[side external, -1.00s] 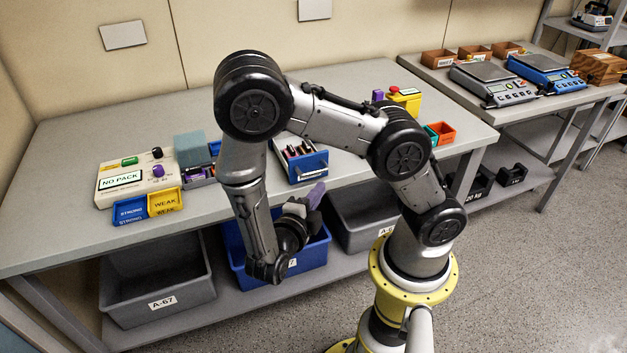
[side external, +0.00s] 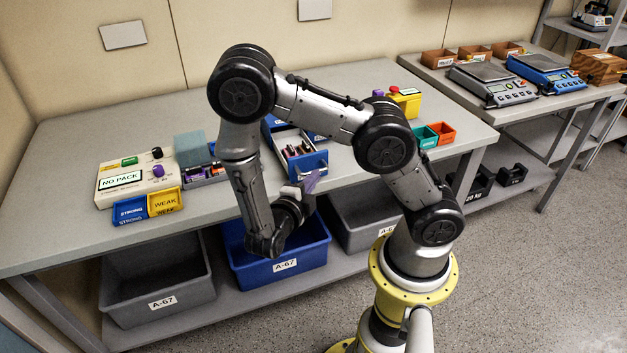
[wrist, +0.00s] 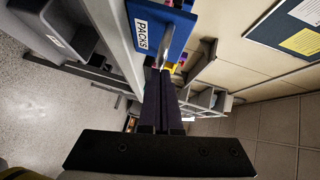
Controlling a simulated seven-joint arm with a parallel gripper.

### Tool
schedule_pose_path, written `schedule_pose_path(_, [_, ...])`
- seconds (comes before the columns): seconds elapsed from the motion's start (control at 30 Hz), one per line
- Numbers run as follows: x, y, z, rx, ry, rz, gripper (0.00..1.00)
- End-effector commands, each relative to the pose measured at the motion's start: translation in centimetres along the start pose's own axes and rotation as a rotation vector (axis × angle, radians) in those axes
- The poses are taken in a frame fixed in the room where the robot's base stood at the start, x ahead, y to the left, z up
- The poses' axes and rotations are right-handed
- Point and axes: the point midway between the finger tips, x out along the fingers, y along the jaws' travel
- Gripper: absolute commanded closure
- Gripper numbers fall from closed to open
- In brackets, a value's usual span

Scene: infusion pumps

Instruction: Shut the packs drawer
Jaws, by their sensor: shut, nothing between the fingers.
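The packs drawer (side external: 308,164) stands pulled open on the bench, with several small dark and pink packs inside. Its blue front carries a white "PACKS" label in the wrist view (wrist: 141,34), along with a metal handle (wrist: 170,63). My gripper (side external: 312,181) is shut and empty, with its dark purple fingers just in front of the drawer front. The fingers also show in the wrist view (wrist: 158,78), their tips close to the front and handle. I cannot tell whether they touch it. My arm hides part of the drawer's cabinet.
A pump box labelled "NO PACK" (side external: 135,181) and blue and yellow "STRONG" and "WEAK" bins (side external: 164,202) stand at the left of the bench. Orange and green bins (side external: 441,132) stand at the right. A blue tub (side external: 305,254) and grey tubs sit on the shelf below.

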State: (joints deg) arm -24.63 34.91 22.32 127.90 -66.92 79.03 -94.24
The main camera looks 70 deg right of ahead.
Motion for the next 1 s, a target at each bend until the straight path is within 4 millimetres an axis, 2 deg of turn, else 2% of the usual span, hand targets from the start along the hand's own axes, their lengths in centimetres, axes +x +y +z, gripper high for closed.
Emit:
schedule_pose_path(0.17, [1.7,-0.5,1.4,0.004,0.006,0.0,1.0])
schedule_pose_path(0.6, [8.1,-2.5,7.5,0.004,0.005,-0.001,1.0])
schedule_pose_path(0.8, [9.8,-3.0,9.2,0.002,0.002,-0.001,1.0])
schedule_pose_path(1.0, [10.5,-3.3,10.0,0.0,0.001,-0.001,1.0])
